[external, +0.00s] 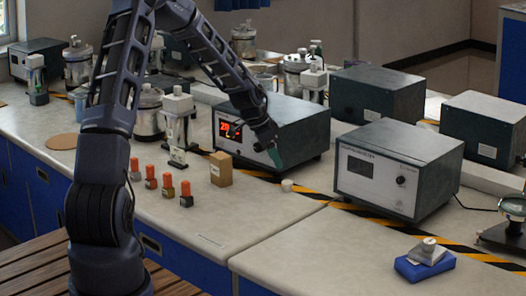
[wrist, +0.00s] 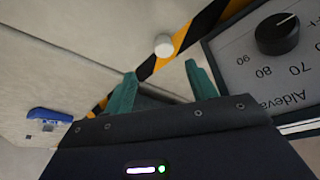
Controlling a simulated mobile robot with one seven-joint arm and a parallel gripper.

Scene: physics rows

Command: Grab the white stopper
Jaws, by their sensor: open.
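The white stopper (external: 287,185) is a small, short white cylinder standing on the grey bench top beside the yellow and black tape, in front of the instrument with the red display. It also shows in the wrist view (wrist: 164,45), beyond and between the fingertips. My gripper (external: 275,158) is above and slightly left of the stopper in the external view, close to that instrument's front. In the wrist view its two green fingers (wrist: 160,82) are spread apart with nothing between them. The stopper is apart from the fingers.
The red-display instrument (external: 285,128) and a grey instrument with a knob (external: 392,170) flank the stopper. A tan block (external: 220,169) and several orange-capped bottles (external: 168,186) stand to the left. A blue block (external: 424,264) lies front right. The bench front is mostly clear.

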